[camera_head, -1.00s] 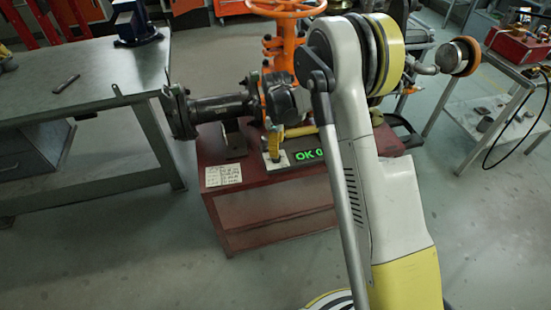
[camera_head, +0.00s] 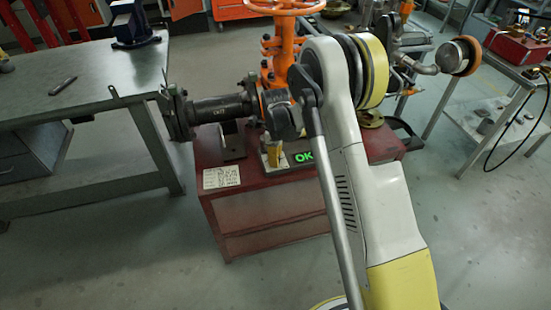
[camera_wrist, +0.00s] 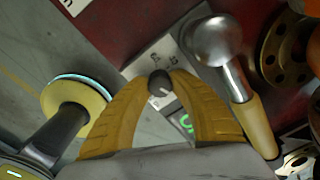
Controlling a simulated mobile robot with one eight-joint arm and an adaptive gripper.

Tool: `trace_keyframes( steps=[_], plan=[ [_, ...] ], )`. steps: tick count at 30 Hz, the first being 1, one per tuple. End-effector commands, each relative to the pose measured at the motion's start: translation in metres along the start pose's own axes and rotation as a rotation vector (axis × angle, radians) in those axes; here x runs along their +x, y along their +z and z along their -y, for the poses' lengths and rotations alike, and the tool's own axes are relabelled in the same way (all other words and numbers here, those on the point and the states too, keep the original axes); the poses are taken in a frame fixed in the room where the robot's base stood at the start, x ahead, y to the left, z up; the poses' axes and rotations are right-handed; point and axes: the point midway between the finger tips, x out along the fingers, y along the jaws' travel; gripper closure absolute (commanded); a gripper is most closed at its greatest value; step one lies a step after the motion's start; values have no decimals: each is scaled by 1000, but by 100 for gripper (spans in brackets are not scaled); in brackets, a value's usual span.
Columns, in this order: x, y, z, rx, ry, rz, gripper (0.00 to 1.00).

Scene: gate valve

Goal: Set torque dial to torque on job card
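The torque dial (camera_wrist: 159,84) is a small dark round knob with a pale pointer mark. It stands on a light metal plate (camera_wrist: 146,68) with printed marks, only partly readable. My gripper (camera_wrist: 161,76) has its two yellow fingertips at either side of the knob, apparently closed on it. In the head view my gripper (camera_head: 273,157) is mostly hidden behind my arm. A green display (camera_head: 303,157) beside it reads "OK", with the rest covered. It shows partly in the wrist view (camera_wrist: 186,123). The white job card (camera_head: 221,177) lies at the bench's front left, its text too small to read.
The red bench (camera_head: 270,215) carries an orange gate valve (camera_head: 283,50) with a dark flanged pipe (camera_head: 222,108). A silver-headed tool with a yellow handle (camera_wrist: 222,55) is close right of my fingers. A grey worktable (camera_head: 85,80) stands left. Floor in front is open.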

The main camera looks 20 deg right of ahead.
Motion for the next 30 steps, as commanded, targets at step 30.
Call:
trace_keyframes(
  steps=[30],
  plan=[
    [0, 0, 0, -649, 1, 13, 100]
  ],
)
